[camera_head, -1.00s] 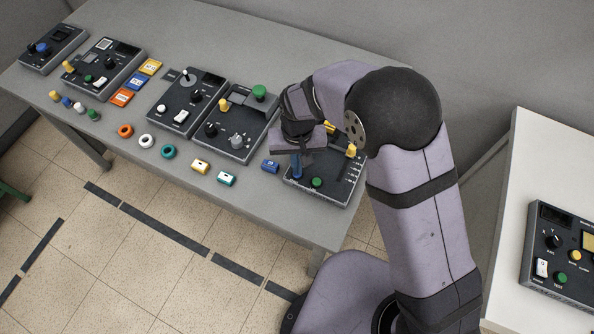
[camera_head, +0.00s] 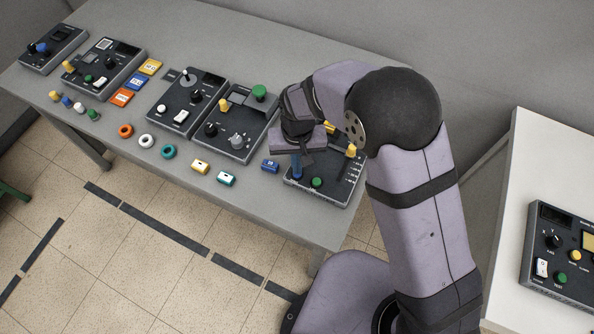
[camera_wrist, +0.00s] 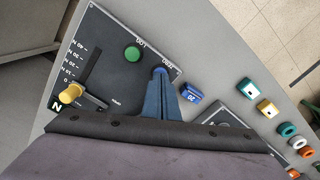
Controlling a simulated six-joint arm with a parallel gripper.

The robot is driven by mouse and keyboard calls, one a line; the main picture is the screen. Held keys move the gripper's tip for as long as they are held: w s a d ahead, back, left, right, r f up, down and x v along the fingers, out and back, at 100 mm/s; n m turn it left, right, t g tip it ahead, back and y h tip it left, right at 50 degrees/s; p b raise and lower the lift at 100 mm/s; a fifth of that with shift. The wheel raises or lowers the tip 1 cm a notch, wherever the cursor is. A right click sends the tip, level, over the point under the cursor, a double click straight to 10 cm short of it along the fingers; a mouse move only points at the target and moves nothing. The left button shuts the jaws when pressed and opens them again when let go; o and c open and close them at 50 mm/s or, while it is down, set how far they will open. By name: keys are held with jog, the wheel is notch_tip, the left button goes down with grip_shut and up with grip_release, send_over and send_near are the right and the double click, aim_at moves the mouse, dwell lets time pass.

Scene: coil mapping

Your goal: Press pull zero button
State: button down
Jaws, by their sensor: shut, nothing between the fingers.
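The dark control panel (camera_head: 335,190) at the right end of the table carries a force scale marked in N, a yellow slider knob (camera_wrist: 71,92), a green button (camera_wrist: 132,54) and a blue button (camera_wrist: 161,70). The label beside the blue button appears to read ZERO. My gripper (camera_wrist: 162,79) is shut and empty, pointing down with its blue fingertips at the blue button and partly covering it. I cannot tell whether the tips touch or press it.
A blue block marked 20 (camera_wrist: 188,93) lies close beside the panel. Another panel (camera_head: 235,130) with a green mushroom button stands to the left. Yellow and teal blocks and coloured rings (camera_head: 146,141) lie along the front edge. A separate white table (camera_head: 535,150) holds another panel.

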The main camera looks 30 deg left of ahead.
jog(key=shift+f+b, duration=0.4)
jog(key=shift+f, duration=0.35)
dwell(0.8)
jog(key=shift+r+p, duration=2.65)
jog(key=shift+r, duration=0.6)
